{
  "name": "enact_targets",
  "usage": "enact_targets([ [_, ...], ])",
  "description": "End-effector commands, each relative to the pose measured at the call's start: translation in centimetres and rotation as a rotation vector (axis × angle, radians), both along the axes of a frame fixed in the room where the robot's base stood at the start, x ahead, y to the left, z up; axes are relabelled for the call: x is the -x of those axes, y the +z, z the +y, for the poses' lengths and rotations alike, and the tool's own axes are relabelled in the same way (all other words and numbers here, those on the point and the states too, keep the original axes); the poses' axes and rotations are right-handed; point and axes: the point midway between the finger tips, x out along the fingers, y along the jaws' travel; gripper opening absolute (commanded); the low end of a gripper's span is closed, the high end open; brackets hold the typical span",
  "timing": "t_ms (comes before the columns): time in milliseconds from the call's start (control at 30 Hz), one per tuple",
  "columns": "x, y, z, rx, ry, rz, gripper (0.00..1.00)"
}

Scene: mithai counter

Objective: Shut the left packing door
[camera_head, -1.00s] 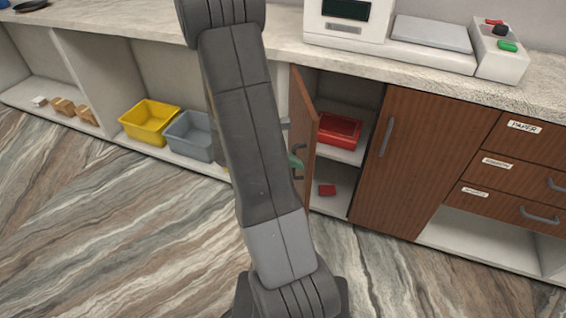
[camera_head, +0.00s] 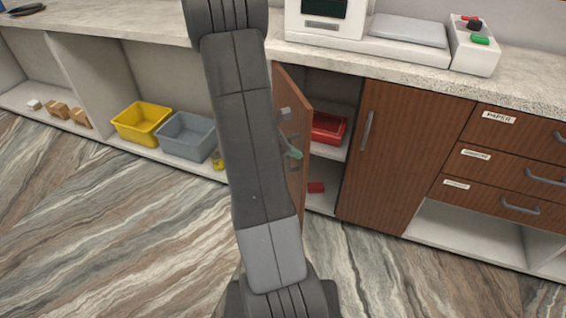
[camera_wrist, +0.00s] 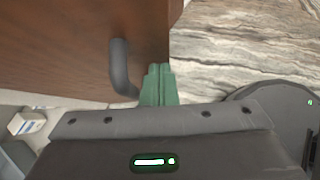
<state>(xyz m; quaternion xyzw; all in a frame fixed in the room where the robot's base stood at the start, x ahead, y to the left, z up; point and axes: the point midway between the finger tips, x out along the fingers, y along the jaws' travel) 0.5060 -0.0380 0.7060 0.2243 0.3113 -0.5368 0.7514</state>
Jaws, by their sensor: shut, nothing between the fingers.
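The left packing door (camera_head: 291,103) is a brown wooden door standing ajar, its free edge out toward the floor. In the wrist view the door (camera_wrist: 65,45) fills the upper left, with its dark grey handle (camera_wrist: 120,68) on its face. My gripper (camera_head: 295,154) is at the door's outer face, close to the handle, partly behind my arm. In the wrist view its green fingers (camera_wrist: 158,84) are shut and empty, just right of the handle and at the door's edge. I cannot tell if they touch the door.
The right door (camera_head: 390,155) is shut, beside labelled drawers (camera_head: 510,135). A red bin (camera_head: 328,128) and a small red item (camera_head: 316,187) are inside the cabinet. Yellow (camera_head: 140,124) and grey (camera_head: 187,136) bins sit in the open shelf left. The floor in front is clear.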

Motion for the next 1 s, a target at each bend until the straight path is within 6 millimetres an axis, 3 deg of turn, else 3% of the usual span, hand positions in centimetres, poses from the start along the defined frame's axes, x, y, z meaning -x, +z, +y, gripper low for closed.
enact_targets([
  [500, -4.5, -0.6, -11.0, 0.001, 0.382, -0.004, 0.00],
  [1000, -11.9, 0.0, -18.3, 0.001, 0.749, 0.000, 0.00],
])
